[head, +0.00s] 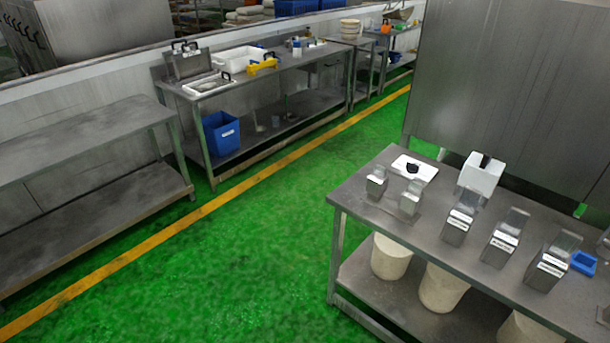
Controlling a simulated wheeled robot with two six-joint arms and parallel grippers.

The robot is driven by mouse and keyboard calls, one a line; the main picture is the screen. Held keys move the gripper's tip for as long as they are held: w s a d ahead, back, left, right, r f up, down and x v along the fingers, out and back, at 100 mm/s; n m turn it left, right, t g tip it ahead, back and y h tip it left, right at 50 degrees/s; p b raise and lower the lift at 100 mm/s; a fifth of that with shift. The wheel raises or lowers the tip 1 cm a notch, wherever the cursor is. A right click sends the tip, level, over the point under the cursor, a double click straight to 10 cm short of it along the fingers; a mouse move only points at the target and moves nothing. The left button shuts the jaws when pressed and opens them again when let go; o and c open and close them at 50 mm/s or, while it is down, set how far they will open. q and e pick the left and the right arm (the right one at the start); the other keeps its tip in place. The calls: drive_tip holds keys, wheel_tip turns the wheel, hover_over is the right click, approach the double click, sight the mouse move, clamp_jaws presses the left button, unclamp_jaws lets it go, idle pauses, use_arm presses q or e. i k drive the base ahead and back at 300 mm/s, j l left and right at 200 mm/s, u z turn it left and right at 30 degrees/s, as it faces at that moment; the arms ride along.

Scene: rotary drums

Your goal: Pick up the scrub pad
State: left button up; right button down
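I cannot pick out a scrub pad with certainty. On the steel table at the right, a small dark item (412,168) lies on a white board (427,173); it is too small to identify. A small blue square item (583,263) sits at that table's right end and looks like a shallow tray. A yellow item (263,66) lies on the far bench. Neither of my grippers is in view.
The right steel table (385,206) also holds several metal dispensers (458,226) and a white box (481,174); pale tubs (442,289) stand below. Steel benches (75,137) line the left wall. A blue bin (221,134) sits underneath one. The green floor (235,255) between is clear.

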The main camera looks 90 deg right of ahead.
sight(582, 262)
drive_tip(key=z, duration=8.8)
drive_tip(key=u, duration=0.45)
